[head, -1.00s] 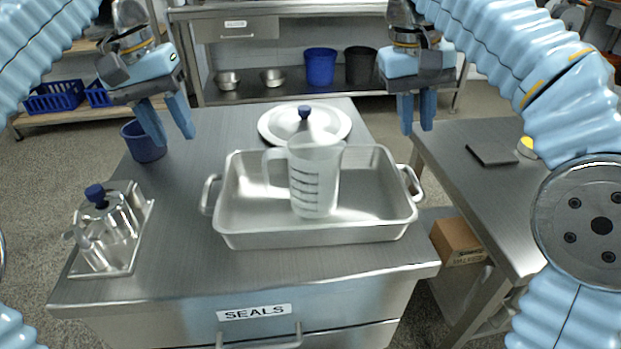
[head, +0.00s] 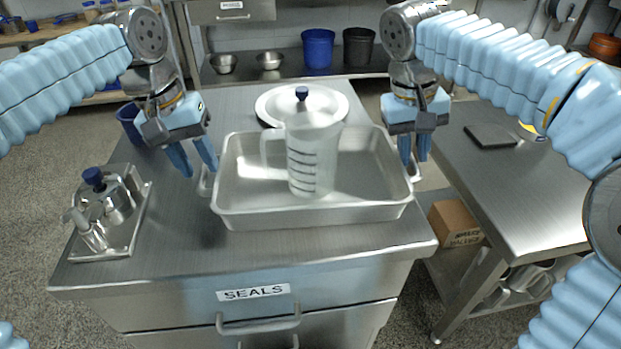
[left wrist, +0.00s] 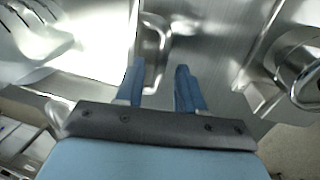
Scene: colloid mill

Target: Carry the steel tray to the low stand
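The steel tray (head: 240,206) sits on the drawer cabinet's top with a clear measuring jug (head: 312,165) standing upright in it. My left gripper (head: 196,170) is open above the tray's left handle (head: 206,184). In the left wrist view that handle (left wrist: 152,75) shows between the fingers of my left gripper (left wrist: 160,72). My right gripper (head: 414,160) is open at the tray's right handle (head: 414,173), its fingers partly covering it. I cannot tell whether either gripper touches its handle. A steel stand (head: 540,205) is at the right, seemingly lower than the cabinet.
A metal mill part with a blue knob (head: 108,205) sits on a plate at left, near a blue cup (head: 130,122). A dark pad (head: 490,136) lies on the stand; a cardboard box (head: 455,222) sits below.

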